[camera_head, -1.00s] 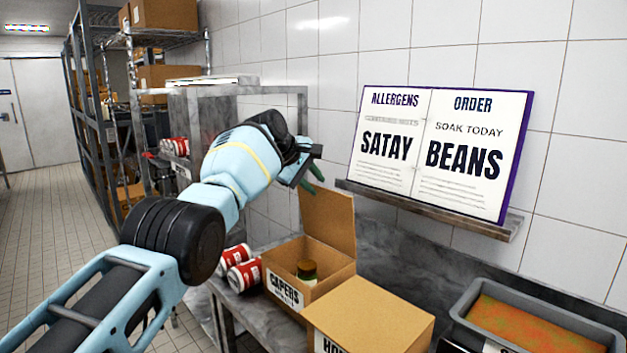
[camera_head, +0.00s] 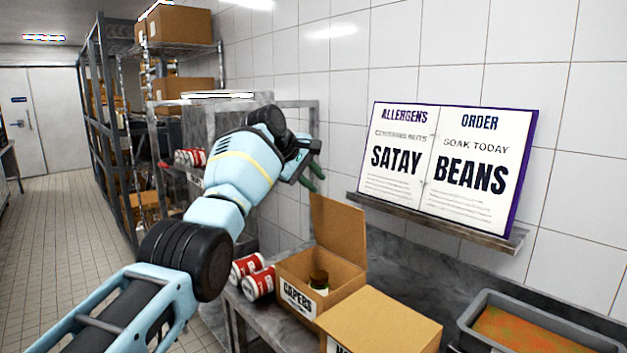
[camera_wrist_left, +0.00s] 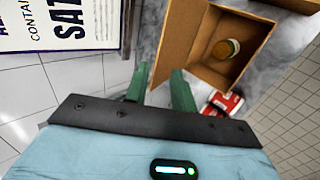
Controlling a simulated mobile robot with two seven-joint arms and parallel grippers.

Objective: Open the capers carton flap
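The capers carton (camera_head: 297,301) stands on the steel counter with its top open. Its one visible flap (camera_head: 338,230) stands up at the back, on the wall side. A jar with a dark lid (camera_head: 319,279) is inside; the wrist view also shows the jar (camera_wrist_left: 225,48) in the open carton (camera_wrist_left: 200,72). My left gripper (camera_head: 314,178) is above the flap's upper edge. In the wrist view its green fingers (camera_wrist_left: 158,88) are apart with nothing between them, beside the carton. My right gripper is not in view.
Red-and-white cans (camera_head: 258,282) lie left of the carton. A closed carton (camera_head: 385,320) is in front of it. A grey tub (camera_head: 470,318) of orange food is at right. An open menu board (camera_head: 450,165) rests on a wall ledge (camera_head: 440,228) close to the gripper.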

